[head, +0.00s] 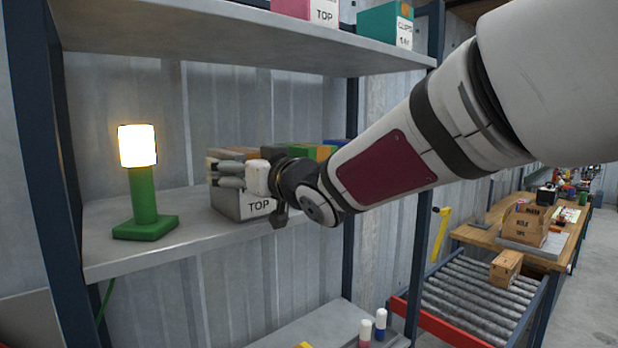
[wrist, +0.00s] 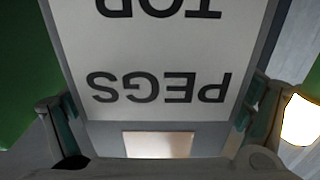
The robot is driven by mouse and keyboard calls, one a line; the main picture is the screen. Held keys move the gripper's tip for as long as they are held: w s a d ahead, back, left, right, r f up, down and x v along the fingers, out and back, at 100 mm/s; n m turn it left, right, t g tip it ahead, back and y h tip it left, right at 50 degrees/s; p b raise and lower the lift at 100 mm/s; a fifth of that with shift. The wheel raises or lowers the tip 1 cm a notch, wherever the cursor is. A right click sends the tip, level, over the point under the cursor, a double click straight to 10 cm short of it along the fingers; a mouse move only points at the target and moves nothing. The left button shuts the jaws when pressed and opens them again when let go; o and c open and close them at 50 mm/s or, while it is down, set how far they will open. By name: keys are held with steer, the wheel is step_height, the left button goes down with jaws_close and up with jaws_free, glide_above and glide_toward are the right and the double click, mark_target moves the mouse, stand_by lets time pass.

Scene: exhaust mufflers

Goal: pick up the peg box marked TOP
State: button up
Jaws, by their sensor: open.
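The grey peg box (head: 233,205) stands on the middle shelf, with a white label reading TOP on its front. My gripper (head: 230,168) is over it in the head view, and the gripper and wrist hide its upper part. In the wrist view the box's white label (wrist: 160,60) fills the middle, with PEGS and TOP upside down. My open gripper (wrist: 158,112) shows there with one finger on each side of the box. I cannot tell whether the fingers touch it.
A lit lamp with a green base (head: 147,226) stands left of the box on the same shelf (head: 130,262). Several coloured boxes (head: 306,152) stand behind my wrist. A pink box marked TOP (head: 305,8) and a teal box (head: 382,25) are on the shelf above.

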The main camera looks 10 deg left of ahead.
steer(key=c, duration=1.9)
steer(key=shift+r, duration=0.15)
steer(key=shift+r, duration=0.1)
